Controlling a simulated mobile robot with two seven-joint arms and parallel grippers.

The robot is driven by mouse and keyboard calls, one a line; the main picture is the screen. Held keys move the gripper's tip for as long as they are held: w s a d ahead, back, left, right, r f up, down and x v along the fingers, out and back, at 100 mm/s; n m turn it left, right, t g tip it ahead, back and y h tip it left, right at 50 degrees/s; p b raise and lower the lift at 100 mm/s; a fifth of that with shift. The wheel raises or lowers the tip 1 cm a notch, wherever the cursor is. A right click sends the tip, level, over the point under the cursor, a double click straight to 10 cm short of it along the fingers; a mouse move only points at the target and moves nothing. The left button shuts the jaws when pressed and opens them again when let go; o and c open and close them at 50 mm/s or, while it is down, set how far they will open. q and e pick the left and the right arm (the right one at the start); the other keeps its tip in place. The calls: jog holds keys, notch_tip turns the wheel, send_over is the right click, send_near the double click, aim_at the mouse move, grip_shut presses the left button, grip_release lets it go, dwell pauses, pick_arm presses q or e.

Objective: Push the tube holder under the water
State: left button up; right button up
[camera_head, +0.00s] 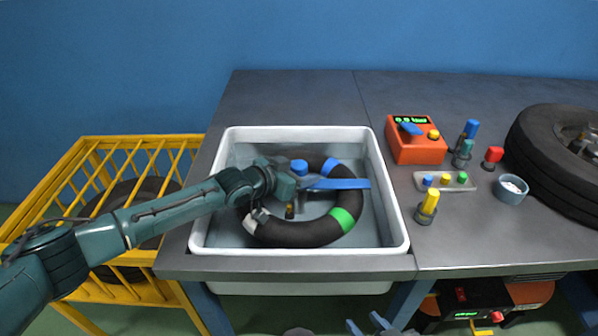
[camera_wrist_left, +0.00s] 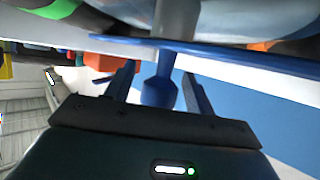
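The blue tube holder has a flat bar (camera_head: 345,184) lying across the black inner tube (camera_head: 300,234) in the white basin (camera_head: 397,225). Its knob (camera_head: 299,167) shows beside my left gripper (camera_head: 300,181). In the left wrist view, the holder's knob (camera_wrist_left: 160,93) and stem stand between the two fingers of my left gripper (camera_wrist_left: 160,85), with gaps visible on both sides. The tube has blue, green and white bands; my arm hides part of its left side. My right gripper (camera_head: 367,324) is at the bottom edge, fingers apart and empty, away from the holder.
Right of the basin stand an orange device (camera_head: 415,150), a small tray (camera_head: 445,180), a grey cup (camera_head: 511,189), a yellow-capped bottle (camera_head: 427,206) and a large tire (camera_head: 545,160). A yellow cage (camera_head: 95,150) is at the left. The back of the table is clear.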

pick_arm(q)
jog(key=shift+o, duration=0.2)
jog(key=shift+a+r, duration=0.1)
jog(key=shift+a, duration=0.05)
jog(key=p+v, duration=0.1)
jog(key=v, duration=1.2)
jog(key=shift+s, duration=0.1)
